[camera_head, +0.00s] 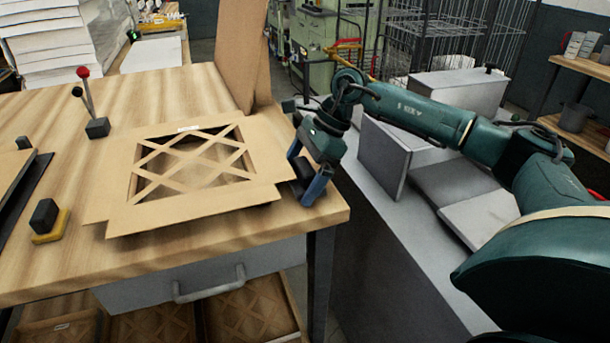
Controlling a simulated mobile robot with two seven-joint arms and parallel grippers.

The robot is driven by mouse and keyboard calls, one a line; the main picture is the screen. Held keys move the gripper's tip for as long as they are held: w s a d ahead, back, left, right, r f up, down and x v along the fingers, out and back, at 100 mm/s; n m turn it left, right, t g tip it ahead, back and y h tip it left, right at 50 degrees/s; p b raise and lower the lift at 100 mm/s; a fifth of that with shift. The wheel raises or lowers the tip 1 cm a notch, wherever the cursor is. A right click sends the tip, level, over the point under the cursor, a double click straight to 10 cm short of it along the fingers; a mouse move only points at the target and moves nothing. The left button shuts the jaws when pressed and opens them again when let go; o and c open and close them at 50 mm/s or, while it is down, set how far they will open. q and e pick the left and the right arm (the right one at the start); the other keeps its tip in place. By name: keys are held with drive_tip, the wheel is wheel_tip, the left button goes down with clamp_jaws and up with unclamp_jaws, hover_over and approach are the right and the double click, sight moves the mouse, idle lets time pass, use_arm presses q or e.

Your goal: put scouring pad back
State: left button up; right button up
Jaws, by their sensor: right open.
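My right gripper (304,182) is at the right edge of the wooden table, beside the cardboard filter frame. Its blue fingers are apart and point down. A small dark block (301,167) shows between or just behind the fingers; I cannot tell whether it touches them. A black block on a yellow base (49,222) stands at the table's left front; it may be the scouring pad, but I cannot tell for sure. The flat cardboard filter frame (118,215) with its diagonal lattice lies mid-table. My left gripper is not in view.
A small stand with a red-knobbed lever (97,128) is at the back left of the table (210,90). A tall cardboard panel (242,55) stands behind the frame. Grey metal boxes (385,155) stand on the right-hand bench. Lattice filters lie below the table.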

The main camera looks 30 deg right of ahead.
drive_tip(key=shift+c, duration=0.2)
drive_tip(key=c, duration=1.1)
